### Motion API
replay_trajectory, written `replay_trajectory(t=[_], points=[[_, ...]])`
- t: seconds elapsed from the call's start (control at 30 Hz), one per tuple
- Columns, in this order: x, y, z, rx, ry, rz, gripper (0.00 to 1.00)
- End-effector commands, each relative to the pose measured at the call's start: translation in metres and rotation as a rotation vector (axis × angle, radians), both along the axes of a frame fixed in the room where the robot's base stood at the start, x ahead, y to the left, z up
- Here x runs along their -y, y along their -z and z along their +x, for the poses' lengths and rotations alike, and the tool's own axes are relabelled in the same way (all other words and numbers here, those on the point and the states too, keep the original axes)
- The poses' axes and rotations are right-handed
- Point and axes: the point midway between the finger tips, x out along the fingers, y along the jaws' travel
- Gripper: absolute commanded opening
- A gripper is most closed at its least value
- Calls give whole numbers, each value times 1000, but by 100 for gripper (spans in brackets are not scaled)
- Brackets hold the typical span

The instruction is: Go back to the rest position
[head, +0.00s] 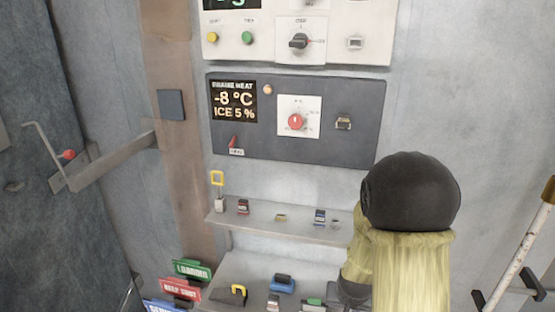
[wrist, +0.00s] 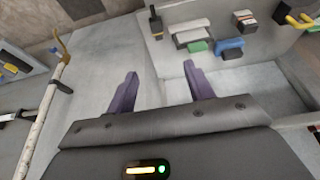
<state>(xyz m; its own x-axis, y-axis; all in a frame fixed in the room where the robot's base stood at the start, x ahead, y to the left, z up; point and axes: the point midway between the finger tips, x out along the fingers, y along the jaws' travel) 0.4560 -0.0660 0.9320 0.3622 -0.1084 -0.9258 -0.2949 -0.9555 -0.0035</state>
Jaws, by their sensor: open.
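My gripper (wrist: 160,85) shows in the wrist view with two purple fingers spread wide apart and nothing between them. It points at the bare grey wall and the shelf's edge. In the head view my arm, with a black rounded cap and a yellowish cover, stands at the lower right, and its gripper end is hidden behind it. The arm covers the right end of the small shelf (head: 290,230).
A dark control panel (head: 225,150) reads -8 °C and ICE 5 %, with a red knob (head: 296,121). Small items lie on two shelves. A white pole (head: 522,245) leans at the right. A lever with a red ball (head: 69,155) juts out left. Coloured signs (head: 181,289) stand lower left.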

Motion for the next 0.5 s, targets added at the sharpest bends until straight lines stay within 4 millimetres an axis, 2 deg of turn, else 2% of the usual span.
replay_trajectory(t=[0.17, 0.3, 0.4, 0.5], points=[[-26, -48, -23, -30, -86, 29, 53], [-48, -90, -57, -78, -184, 40, 53], [-59, -112, -81, -113, -242, 34, 53], [-64, -125, -99, -141, -282, 26, 53]])
